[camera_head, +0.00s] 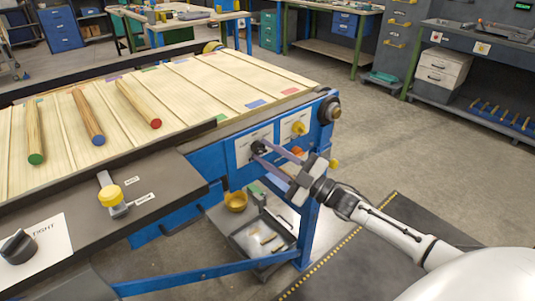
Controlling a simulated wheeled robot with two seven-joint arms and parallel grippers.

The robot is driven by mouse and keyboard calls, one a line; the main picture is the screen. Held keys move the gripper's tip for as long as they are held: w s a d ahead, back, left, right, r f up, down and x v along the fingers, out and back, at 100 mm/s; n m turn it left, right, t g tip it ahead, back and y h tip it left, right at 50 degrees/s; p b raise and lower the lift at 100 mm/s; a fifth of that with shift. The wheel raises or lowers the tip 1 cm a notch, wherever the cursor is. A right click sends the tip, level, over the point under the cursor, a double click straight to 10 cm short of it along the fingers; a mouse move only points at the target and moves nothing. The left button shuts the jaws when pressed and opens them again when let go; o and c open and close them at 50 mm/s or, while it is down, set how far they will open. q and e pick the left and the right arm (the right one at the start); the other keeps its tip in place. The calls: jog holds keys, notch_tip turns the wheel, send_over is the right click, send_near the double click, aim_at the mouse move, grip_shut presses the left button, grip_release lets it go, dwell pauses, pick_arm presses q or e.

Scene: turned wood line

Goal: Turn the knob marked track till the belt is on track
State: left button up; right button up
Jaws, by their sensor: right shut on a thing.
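My right gripper (259,150) reaches in from the right, and its two long fingers are shut on a dark knob (258,146). The knob sits on a white plate on the blue end frame of the machine. The fingers partly cover the knob, and the plate's print is too small to read. The pale slatted belt (195,88) runs across the machine behind the frame, with small coloured patches along its edges. I cannot tell from this view whether it runs true. My left gripper is not in view.
A yellow knob (299,128) sits on a second plate to the right. Three turned rods, one blue-ended (88,117), lie on the belt. A yellow-ended lever (110,196) and a dark knob marked TIGHT (18,246) are at lower left.

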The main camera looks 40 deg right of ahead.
jog(key=o, duration=1.1)
jog(key=shift+c, duration=0.2)
jog(key=v, duration=1)
jog(key=shift+s+b, duration=0.15)
jog(key=shift+b, duration=0.25)
jog(key=shift+f, duration=0.1)
